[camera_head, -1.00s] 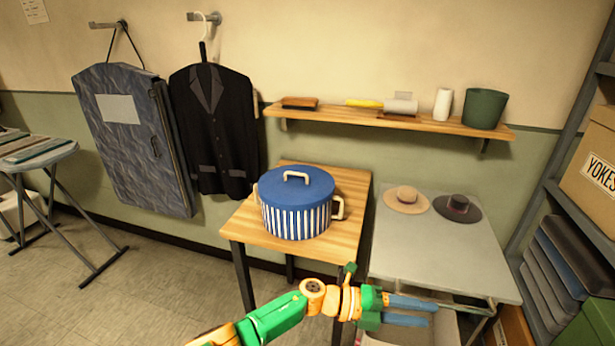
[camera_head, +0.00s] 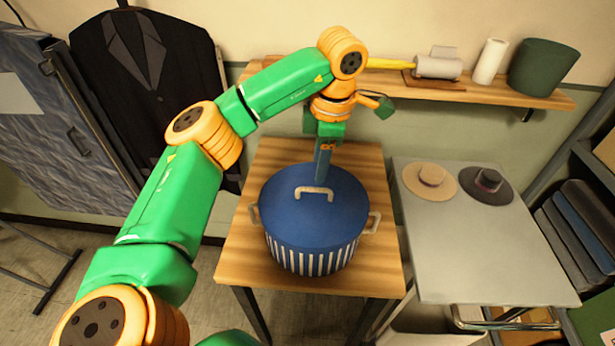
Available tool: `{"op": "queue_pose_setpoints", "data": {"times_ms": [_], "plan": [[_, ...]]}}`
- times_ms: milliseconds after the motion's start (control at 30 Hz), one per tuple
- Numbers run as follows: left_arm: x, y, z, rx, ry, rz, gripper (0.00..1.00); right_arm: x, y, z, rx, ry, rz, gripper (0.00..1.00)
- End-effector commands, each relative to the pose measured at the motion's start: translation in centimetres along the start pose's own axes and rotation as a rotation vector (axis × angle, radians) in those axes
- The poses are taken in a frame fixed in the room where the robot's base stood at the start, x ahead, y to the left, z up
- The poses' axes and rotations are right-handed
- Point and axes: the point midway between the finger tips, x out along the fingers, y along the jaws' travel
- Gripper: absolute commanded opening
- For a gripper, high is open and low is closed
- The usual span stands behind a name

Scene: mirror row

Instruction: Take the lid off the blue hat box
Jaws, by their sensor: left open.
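The blue hat box (camera_head: 312,258) stands on a wooden table, with blue and white stripes on its side and a pale loop handle on each side. Its plain blue lid (camera_head: 285,212) sits on top, with a pale arched handle (camera_head: 314,190) in the middle. My left gripper (camera_head: 322,178) points down over the back part of the lid, just behind the arched handle. Its fingers are open and seen nearly edge-on, so the gap between them hardly shows. I cannot tell whether they touch the lid. My right gripper is not in view.
The wooden table (camera_head: 240,262) has bare top around the box. A grey table (camera_head: 480,250) at right bears a tan hat (camera_head: 430,180) and a dark hat (camera_head: 487,184). A wall shelf (camera_head: 490,92) holds a green bin (camera_head: 541,68) and a white roll (camera_head: 489,61). A dark jacket (camera_head: 140,70) hangs at left.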

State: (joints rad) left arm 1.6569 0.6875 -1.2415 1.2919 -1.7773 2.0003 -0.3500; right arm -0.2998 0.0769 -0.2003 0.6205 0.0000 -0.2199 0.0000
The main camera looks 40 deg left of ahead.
Motion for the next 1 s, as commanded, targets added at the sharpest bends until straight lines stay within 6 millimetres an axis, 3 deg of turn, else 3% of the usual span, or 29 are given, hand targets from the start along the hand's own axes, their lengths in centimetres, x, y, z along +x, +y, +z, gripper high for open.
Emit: {"op": "queue_pose_setpoints", "data": {"times_ms": [167, 400, 667, 867, 1000], "plan": [[1.9, 0.1, -0.5, -0.002, 0.016, 0.010, 0.49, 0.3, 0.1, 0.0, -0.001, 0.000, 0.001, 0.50], [5.9, -0.4, -0.9, -0.003, 0.015, 0.008, 0.49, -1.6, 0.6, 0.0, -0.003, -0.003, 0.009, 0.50], [6.9, -0.4, -0.8, -0.003, 0.012, 0.011, 0.49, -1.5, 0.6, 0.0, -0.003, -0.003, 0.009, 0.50], [6.9, -0.4, -0.8, -0.003, 0.011, 0.010, 0.00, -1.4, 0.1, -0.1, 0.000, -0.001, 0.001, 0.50], [6.8, -0.4, -0.8, -0.003, 0.011, 0.010, 0.00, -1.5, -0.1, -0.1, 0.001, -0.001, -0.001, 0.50]]}}
